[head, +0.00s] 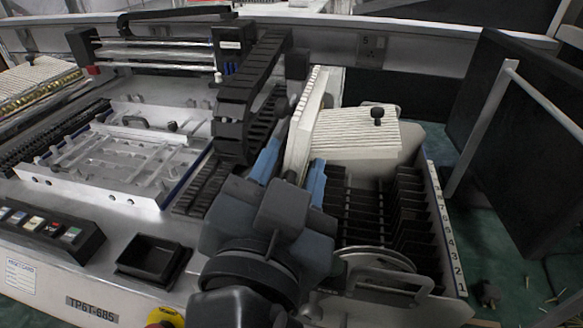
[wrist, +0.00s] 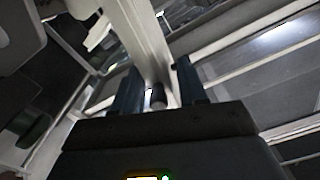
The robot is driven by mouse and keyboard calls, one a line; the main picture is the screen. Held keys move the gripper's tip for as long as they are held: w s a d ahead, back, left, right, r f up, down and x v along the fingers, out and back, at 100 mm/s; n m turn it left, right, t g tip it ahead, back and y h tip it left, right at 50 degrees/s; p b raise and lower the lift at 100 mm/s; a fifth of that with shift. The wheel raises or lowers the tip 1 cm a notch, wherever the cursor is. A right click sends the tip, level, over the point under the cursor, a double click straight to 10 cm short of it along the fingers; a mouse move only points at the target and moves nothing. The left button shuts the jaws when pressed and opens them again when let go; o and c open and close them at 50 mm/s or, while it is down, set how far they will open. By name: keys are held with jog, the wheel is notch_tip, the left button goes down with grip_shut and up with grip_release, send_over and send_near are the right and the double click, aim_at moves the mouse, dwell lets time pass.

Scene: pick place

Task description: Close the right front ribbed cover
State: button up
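The front right ribbed cover (head: 305,125) is white and stands raised, steeply upright, at the left side of the slotted bin in the head view. In the wrist view its white edge-on panel (wrist: 143,35) runs up between the fingers, with a dark knob (wrist: 157,97) near its lower end. My gripper (head: 297,158) is open, its two blue fingers on either side of the cover. In the wrist view the gripper (wrist: 158,80) shows gaps between both fingers and the knob. Whether a finger touches the panel is unclear.
Another white ribbed cover (head: 350,140) with a black knob (head: 377,115) lies flat over the bin's rear. The open slotted bin (head: 452,235) has a numbered right wall. A black cable chain (head: 245,95) rises left of the gripper. A black tray (head: 152,258) sits front left.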

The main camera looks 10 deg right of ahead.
jog(key=shift+s, duration=0.1)
jog(key=b+v, duration=0.1)
jog(key=v, duration=0.6)
jog(key=shift+s+b, duration=0.3)
